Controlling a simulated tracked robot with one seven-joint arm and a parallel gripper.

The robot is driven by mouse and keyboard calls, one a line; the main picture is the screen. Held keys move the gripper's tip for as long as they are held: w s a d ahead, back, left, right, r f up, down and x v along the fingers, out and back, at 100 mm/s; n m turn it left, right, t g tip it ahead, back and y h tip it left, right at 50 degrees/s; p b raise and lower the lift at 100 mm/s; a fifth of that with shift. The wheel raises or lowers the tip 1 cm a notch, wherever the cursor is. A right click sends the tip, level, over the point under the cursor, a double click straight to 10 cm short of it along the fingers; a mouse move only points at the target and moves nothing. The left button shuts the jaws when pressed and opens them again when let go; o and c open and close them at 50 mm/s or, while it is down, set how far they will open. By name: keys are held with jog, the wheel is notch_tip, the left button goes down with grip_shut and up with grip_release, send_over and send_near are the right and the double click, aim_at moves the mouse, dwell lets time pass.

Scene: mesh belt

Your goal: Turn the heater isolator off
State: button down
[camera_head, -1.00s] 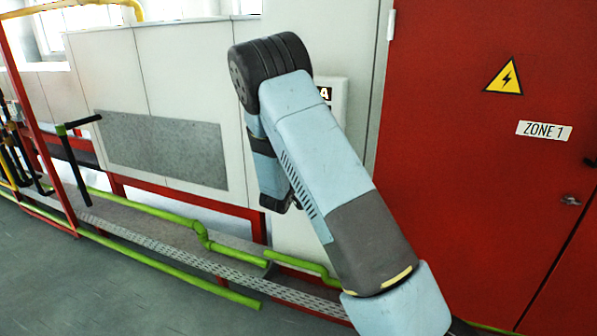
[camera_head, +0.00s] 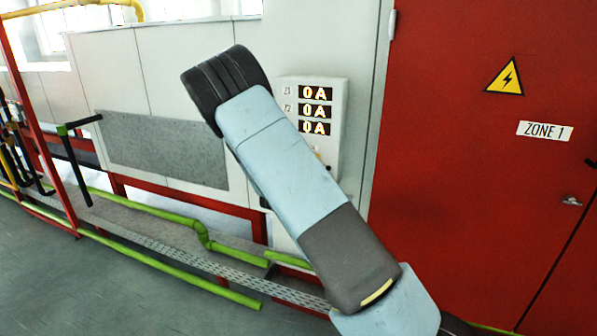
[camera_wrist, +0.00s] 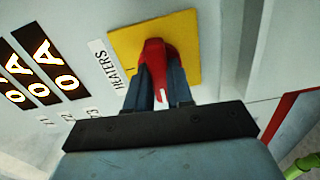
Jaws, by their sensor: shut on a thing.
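The heater isolator is a red handle (camera_wrist: 153,52) on a yellow plate (camera_wrist: 187,30), beside a white label (camera_wrist: 103,58) reading HEATERS in the wrist view. My gripper (camera_wrist: 158,82) has one finger on each side of the handle and is shut on it. A white mark shows on the handle's near end, between the fingers. A small dark mark shows on the plate's left part. In the head view my arm covers the isolator, and the fingers are hidden.
A white box (camera_head: 290,83) on the wall carries a display (camera_head: 315,112) with three lines reading 0 A; it also shows in the wrist view (camera_wrist: 40,68). A red ZONE 1 door (camera_head: 450,150) stands to the right. Green pipes (camera_head: 170,217) run low along the wall.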

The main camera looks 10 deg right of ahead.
jog(key=shift+a+f+n, duration=0.15)
jog(key=shift+a+n, duration=0.1)
jog(key=shift+n, duration=0.25)
jog(key=c, duration=1.3)
grip_release()
jog(key=shift+w, duration=0.1)
jog(key=o, duration=0.3)
jog(key=shift+d, duration=0.1)
jog(key=v, duration=1.3)
jog(key=shift+s+a, duration=0.25)
jog(key=shift+s, duration=0.1)
